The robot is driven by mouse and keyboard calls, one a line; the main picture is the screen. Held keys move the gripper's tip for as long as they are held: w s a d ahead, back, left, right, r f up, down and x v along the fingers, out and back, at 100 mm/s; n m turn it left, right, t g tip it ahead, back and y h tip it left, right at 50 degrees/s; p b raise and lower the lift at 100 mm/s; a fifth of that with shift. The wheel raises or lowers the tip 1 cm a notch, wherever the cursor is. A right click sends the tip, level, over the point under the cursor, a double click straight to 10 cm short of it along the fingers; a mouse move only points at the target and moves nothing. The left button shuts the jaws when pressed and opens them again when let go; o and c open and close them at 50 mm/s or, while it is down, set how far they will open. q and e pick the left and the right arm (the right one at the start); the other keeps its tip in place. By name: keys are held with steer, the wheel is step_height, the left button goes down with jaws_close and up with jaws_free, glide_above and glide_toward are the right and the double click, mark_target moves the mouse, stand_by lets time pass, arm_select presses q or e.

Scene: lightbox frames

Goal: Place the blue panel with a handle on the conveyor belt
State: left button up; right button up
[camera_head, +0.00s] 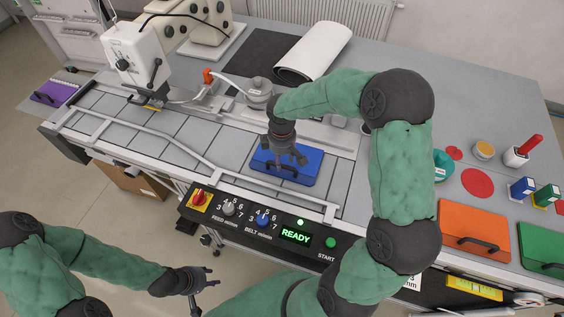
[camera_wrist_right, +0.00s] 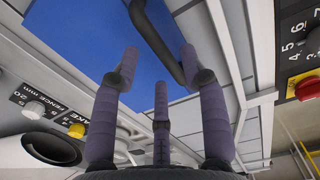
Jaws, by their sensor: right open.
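The blue panel (camera_head: 312,172) lies flat on the conveyor belt (camera_head: 230,147), near its right part. Its dark handle (camera_head: 274,169) is on the top face. My right gripper (camera_head: 288,163) is right above the panel with its fingers spread. In the right wrist view the blue panel (camera_wrist_right: 85,45) fills the upper left, and the handle (camera_wrist_right: 153,38) runs just beyond and between the open fingertips (camera_wrist_right: 160,65). The handle does not look gripped; whether a finger touches it I cannot tell. My left gripper (camera_head: 203,284) is open and empty, low in front of the belt.
A control box (camera_head: 250,222) with knobs and a lit READY display runs along the belt's front. An orange panel (camera_head: 475,222) and a green panel (camera_head: 540,245) lie at the right. A white machine head (camera_head: 135,50) stands at the belt's far left; a white roll (camera_head: 313,50) lies behind.

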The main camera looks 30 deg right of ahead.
step_height(320, 180, up, 9)
steer(key=shift+f+p, duration=0.15)
steer(key=shift+p, duration=0.3)
steer(key=shift+a, duration=0.1)
stand_by(0.8)
